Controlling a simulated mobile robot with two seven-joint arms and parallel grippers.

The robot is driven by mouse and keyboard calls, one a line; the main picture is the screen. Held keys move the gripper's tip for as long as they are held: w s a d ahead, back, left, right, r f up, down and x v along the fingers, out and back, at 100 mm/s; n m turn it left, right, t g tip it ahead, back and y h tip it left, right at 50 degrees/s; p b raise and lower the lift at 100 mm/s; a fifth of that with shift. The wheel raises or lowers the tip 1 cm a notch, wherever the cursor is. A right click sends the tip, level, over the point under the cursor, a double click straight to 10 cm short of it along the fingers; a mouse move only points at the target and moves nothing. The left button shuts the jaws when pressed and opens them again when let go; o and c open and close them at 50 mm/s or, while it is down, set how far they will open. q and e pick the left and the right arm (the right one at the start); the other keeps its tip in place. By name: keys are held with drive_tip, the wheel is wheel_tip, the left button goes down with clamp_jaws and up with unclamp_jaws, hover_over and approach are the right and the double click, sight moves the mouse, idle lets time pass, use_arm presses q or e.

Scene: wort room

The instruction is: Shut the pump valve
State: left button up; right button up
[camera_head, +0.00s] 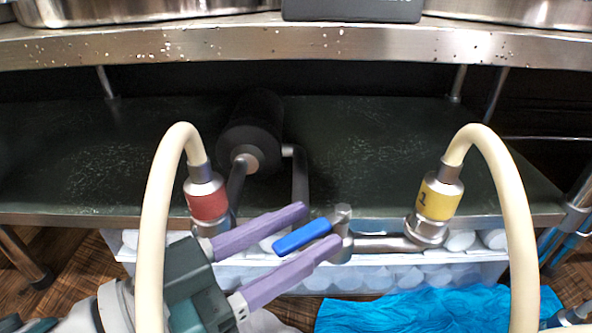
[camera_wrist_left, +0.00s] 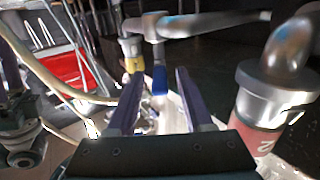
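The pump valve has a blue lever handle (camera_head: 302,237) on a metal valve body (camera_head: 343,240). In the head view the lever points left and slightly down from its stem, towards my gripper. My left gripper (camera_head: 319,228) is open, with one purple finger on each side of the lever and small gaps visible. The left wrist view shows the blue lever (camera_wrist_left: 159,82) beyond and between the two fingertips (camera_wrist_left: 158,72); contact cannot be made out. The dark pump (camera_head: 252,135) sits behind on the lower shelf.
Pale hoses loop down from a red-banded fitting (camera_head: 207,200) on the left and a yellow-banded fitting (camera_head: 438,200) on the right. A metal pipe (camera_head: 385,244) joins valve and yellow fitting. Below are a clear bin (camera_head: 400,275) and a blue cloth (camera_head: 430,310). The steel counter (camera_head: 300,40) overhangs.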

use_arm(q)
clamp_jaws()
idle(1.3)
